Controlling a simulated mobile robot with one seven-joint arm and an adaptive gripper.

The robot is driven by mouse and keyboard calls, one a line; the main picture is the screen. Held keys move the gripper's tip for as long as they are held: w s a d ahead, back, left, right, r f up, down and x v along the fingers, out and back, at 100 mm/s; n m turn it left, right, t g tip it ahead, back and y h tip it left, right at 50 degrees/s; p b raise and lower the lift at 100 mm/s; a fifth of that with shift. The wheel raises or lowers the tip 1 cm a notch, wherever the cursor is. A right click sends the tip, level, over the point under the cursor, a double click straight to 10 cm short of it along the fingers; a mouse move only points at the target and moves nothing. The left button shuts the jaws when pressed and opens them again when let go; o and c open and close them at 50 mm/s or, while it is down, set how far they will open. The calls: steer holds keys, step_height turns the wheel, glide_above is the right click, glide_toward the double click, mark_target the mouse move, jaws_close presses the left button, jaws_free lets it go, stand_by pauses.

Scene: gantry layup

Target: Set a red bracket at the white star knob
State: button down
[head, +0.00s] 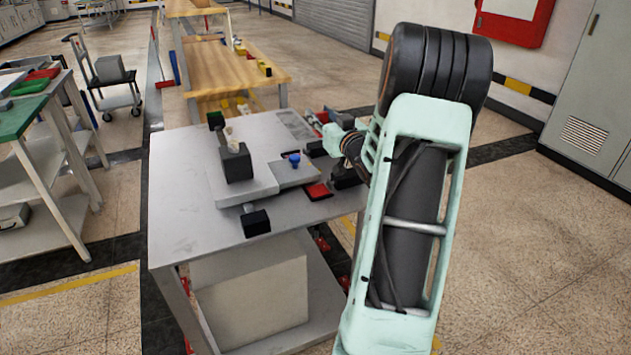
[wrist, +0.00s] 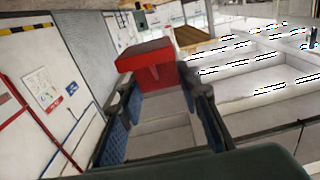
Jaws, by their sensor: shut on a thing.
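In the wrist view my gripper (wrist: 165,88) has its two blue-padded fingers shut on a red bracket (wrist: 147,58), held at the fingertips. Beyond it the view is tilted, with wall and floor behind. In the head view my arm reaches over the right side of the grey table (head: 185,190), and its own links hide most of the gripper. A small pale piece near the black block may be the white star knob; I cannot tell.
A black block (head: 236,164) stands on the grey fixture plate (head: 245,193), with another black block (head: 255,222) at its front. The table's front left is bare. A wooden bench (head: 235,70) is behind, and a shelf cart with a green top (head: 22,115) at left.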

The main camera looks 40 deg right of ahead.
mark_target(318, 135)
steer(key=s+a+f, duration=0.2)
steer(key=s, duration=0.1)
steer(key=s+a+f+b, duration=0.1)
steer(key=a, duration=0.1)
steer(key=shift+s+a, duration=0.1)
steer(key=shift+s, duration=0.15)
steer(key=f, duration=0.1)
steer(key=s+a+f, duration=0.1)
steer(key=f, duration=0.1)
steer(key=s+a+f+b, duration=0.1)
steer(key=shift+s+a+f, duration=0.2)
steer(key=shift+s+a, duration=0.05)
steer(key=f, duration=0.1)
steer(key=f+b, duration=0.1)
steer(key=f, duration=0.1)
steer(key=shift+s+a+f, duration=0.25)
steer(key=shift+s+a, duration=0.1)
steer(key=shift+f, duration=0.25)
steer(key=shift+f+b, duration=0.2)
steer(key=shift+b, duration=0.15)
steer(key=c, duration=1.4)
jaws_free()
steer(key=shift+r, duration=0.15)
